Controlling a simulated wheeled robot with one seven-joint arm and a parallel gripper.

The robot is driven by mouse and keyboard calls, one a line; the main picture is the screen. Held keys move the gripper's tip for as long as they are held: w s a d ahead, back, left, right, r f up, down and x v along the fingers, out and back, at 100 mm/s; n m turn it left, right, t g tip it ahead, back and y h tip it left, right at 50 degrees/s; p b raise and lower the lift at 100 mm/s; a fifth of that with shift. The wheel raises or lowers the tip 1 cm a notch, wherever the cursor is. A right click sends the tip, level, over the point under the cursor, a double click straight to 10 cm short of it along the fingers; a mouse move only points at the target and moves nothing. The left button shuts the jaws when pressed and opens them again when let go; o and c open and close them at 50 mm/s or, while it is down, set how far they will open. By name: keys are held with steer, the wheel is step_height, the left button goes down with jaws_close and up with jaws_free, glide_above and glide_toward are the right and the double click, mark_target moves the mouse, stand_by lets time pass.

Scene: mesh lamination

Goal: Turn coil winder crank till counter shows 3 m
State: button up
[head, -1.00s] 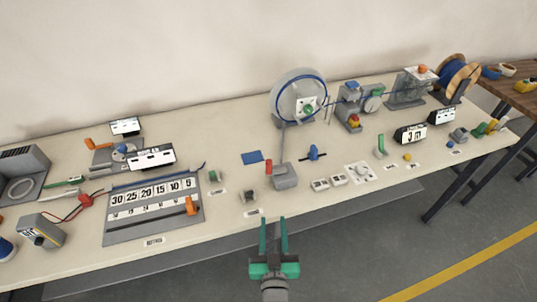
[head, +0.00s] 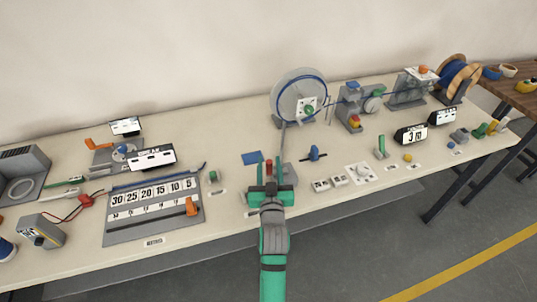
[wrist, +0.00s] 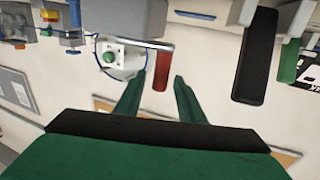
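The coil winder is a large grey wheel with a blue rim (head: 287,84) and a white plate with a green knob (head: 308,108) at its centre. A grey box (head: 289,174) stands in front of it. A red handle (head: 268,165) is beside the box, and in the wrist view the red handle (wrist: 163,68) hangs from a grey arm. My gripper (head: 268,156) is open at the handle. In the wrist view my fingertips (wrist: 162,78) are apart, one on each side of the handle's end; contact cannot be told. A black display (head: 411,135) reads 3 m.
Another display (head: 442,117) stands behind it, too small to read. A blue line runs right to a wooden-flanged spool (head: 455,76). A numbered board (head: 153,237) lies left of my gripper. A blue pad (head: 252,158) and small parts (head: 320,186) lie nearby.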

steer(key=shift+w+a, duration=0.15)
steer(key=shift+w, duration=2.2)
jaws_close()
